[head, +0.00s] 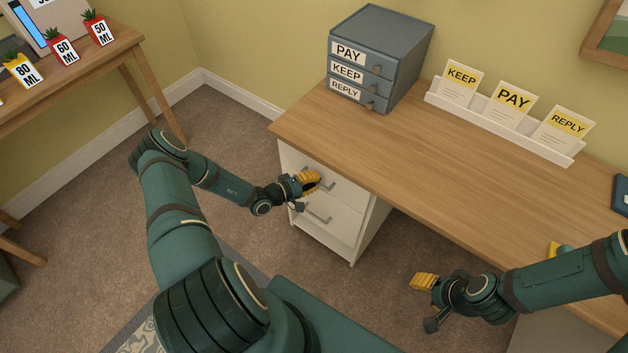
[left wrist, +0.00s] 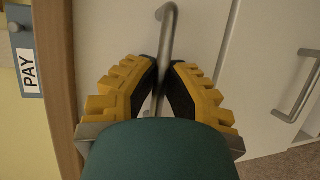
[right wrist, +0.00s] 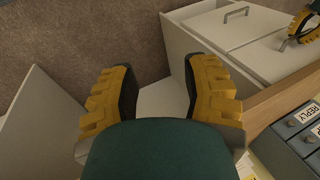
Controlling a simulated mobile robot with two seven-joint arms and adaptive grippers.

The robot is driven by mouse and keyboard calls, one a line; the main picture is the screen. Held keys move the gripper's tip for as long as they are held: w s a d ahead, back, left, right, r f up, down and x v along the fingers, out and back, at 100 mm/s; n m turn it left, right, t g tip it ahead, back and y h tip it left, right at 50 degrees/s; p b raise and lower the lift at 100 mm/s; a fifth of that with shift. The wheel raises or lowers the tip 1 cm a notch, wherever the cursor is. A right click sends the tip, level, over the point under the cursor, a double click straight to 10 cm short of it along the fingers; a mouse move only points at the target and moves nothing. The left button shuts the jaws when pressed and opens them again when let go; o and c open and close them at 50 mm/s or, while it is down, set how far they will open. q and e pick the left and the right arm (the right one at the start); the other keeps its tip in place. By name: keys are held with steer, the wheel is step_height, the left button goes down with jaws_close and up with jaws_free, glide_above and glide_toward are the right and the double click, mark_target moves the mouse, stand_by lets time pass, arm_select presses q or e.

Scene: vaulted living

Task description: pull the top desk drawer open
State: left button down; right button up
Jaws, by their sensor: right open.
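The white desk drawer unit stands under the left end of the wooden desk. Its top drawer (head: 296,163) looks flush with the unit in the head view. My left gripper (head: 312,181) is at the top drawer's bar handle (left wrist: 168,30). In the left wrist view the yellow fingers are drawn close together, with the grey bar between their dark pads; they look shut on it. The lower drawer's handle (head: 317,215) is free below. My right gripper (head: 423,283) is open and empty, in front of the desk, well apart from the drawers.
The desktop (head: 420,165) holds a grey box of small drawers (head: 385,50) and a white card rack (head: 500,125). A side table (head: 75,70) with labelled pots stands at the upper left. Carpet (head: 235,235) is clear in front of the drawers.

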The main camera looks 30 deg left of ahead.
arm_select(q)
steer(key=shift+s, duration=0.1)
steer(key=s+a+p, duration=0.2)
steer(key=s+p, duration=0.5)
steer(key=s, duration=1.9)
steer(key=shift+s+p, duration=0.15)
steer(key=shift+p, duration=0.15)
steer(key=c, duration=1)
jaws_free()
steer(key=v, duration=1.2)
